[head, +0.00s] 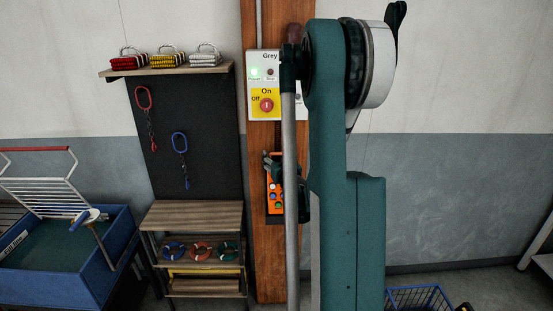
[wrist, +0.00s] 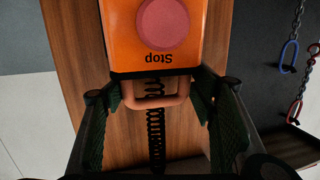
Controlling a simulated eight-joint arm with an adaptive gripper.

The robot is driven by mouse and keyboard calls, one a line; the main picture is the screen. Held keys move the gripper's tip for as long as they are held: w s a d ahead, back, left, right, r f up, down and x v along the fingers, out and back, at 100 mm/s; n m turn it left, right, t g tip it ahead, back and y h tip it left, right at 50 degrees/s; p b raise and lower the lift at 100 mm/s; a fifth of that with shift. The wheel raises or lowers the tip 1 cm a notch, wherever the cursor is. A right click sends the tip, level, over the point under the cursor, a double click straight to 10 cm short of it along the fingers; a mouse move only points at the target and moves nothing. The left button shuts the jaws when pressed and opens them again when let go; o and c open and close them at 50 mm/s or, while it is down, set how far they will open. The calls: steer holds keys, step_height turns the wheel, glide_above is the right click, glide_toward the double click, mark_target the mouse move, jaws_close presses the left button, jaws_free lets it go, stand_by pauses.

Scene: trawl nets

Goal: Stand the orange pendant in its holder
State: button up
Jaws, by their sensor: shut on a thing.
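The orange pendant (head: 275,198) is upright in front of the wooden post in the head view, with coloured buttons on its face. In the wrist view the pendant (wrist: 120,38) appears upside down, with a red Stop button and a coiled black cord. My gripper (head: 271,163) is at its top end. In the wrist view my gripper (wrist: 158,92) has its fingers on both sides of the pendant's orange loop, shut on it. A dark piece (head: 275,219) at the pendant's lower end looks like the holder. I cannot tell whether the pendant sits in it.
A control box (head: 264,85) with a lit green lamp and a red knob is on the post (head: 270,265) above. A dark board (head: 190,135) with hanging chains, a wooden shelf unit (head: 193,215) and a blue bin (head: 65,265) stand left. A blue basket (head: 418,297) is low right.

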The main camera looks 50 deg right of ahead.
steer(key=shift+f+b, duration=0.6)
steer(key=shift+f, duration=0.2)
steer(key=shift+s+a+f, duration=0.1)
steer(key=shift+s+f, duration=0.05)
steer(key=o, duration=1.9)
steer(key=shift+o, duration=0.2)
steer(key=v, duration=1.2)
steer(key=shift+a, duration=0.1)
